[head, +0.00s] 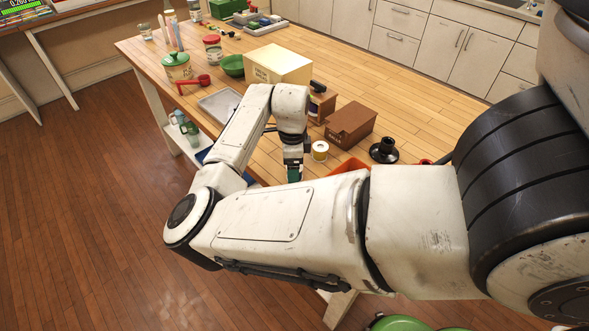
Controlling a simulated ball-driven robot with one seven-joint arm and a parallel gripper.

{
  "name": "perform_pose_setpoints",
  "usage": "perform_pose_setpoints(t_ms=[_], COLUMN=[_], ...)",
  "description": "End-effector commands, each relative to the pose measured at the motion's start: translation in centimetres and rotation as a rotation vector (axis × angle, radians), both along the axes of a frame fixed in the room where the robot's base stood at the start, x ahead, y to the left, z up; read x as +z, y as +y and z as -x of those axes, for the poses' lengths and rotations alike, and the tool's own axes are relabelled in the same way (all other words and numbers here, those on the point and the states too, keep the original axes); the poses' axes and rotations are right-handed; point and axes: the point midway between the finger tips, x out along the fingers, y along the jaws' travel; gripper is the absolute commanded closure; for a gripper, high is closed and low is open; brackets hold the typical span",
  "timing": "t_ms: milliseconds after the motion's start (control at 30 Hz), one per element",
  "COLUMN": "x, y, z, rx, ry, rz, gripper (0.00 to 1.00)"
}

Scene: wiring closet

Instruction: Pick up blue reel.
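I cannot make out a blue reel for certain in the head view. My gripper (293,170) points down over the near part of the wooden table, left of a small yellow-and-white roll (320,151). A dark teal patch shows at its fingertips, and I cannot tell whether it is part of the fingers or something between them. The finger gap is too small to read. My forearm hides the table's near edge and part of the top around the gripper.
On the table (270,165) are a brown box (350,125), a black flanged piece (384,150), an orange tray (348,167), a cream box (278,64), a grey tray (218,103), a green bowl (232,66) and jars. The table's right side is clear.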

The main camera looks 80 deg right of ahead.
Motion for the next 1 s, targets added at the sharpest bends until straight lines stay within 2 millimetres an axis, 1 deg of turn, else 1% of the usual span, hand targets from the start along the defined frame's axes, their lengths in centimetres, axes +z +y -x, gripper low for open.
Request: perform_pose_setpoints(t_ms=[100, 300, 867, 900, 1000], x=[-0.61, -0.66, -0.6, -0.6, -0.6], y=[0.01, -0.01, -0.01, -0.01, -0.01], z=[0.0, 0.0, 0.0, 0.0, 0.0], rx=[0.001, 0.0, 0.0, 0.0, 0.0], ry=[0.0, 0.0, 0.0, 0.0, 0.0], rz=[0.0, 0.001, 0.001, 0.001, 0.001], gripper=[0.21, 0.21, 0.74, 0.76, 0.77])
